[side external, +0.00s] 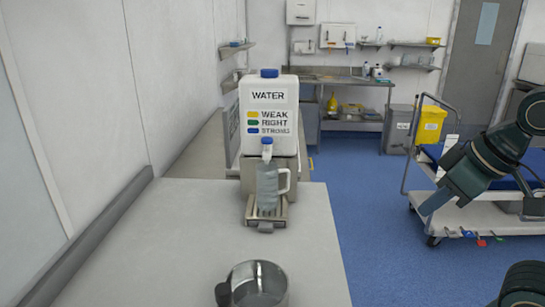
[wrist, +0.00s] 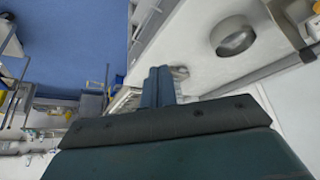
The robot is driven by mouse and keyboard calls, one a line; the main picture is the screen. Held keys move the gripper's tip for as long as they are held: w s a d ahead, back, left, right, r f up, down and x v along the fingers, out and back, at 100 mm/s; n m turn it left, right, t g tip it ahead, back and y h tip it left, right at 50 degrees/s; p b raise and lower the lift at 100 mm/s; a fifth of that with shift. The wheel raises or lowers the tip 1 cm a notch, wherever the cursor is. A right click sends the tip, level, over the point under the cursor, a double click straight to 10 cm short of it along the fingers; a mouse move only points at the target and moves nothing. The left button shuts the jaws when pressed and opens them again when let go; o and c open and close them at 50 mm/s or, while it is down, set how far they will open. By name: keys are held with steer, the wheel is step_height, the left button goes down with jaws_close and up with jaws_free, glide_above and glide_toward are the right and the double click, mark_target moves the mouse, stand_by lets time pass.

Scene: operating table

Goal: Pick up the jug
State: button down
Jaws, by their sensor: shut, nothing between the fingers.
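A clear jug (side external: 269,189) with a pale handle on its right side stands upright on a small metal stand (side external: 252,211), under the tap of the water container (side external: 268,98). My gripper (side external: 424,209) is far to the right of the jug in the side view, pointing down and left, in front of the trolley. Its two fingers lie together and hold nothing; they also show in the wrist view (wrist: 159,72). In the wrist view the jug cannot be made out clearly, as the fingers cover part of that area.
A round metal pot (side external: 258,283) with a dark handle stands on the near pale counter (side external: 170,240). A trolley (side external: 400,187) stands right on the blue floor (side external: 350,225). Yellow and grey bins (side external: 397,128) and a steel bench (side external: 345,80) are behind. The counter left of the stand is clear.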

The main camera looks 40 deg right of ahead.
stand_by(0.4)
steer(key=c, duration=1.4)
jaws_free()
steer(key=shift+w, duration=0.1)
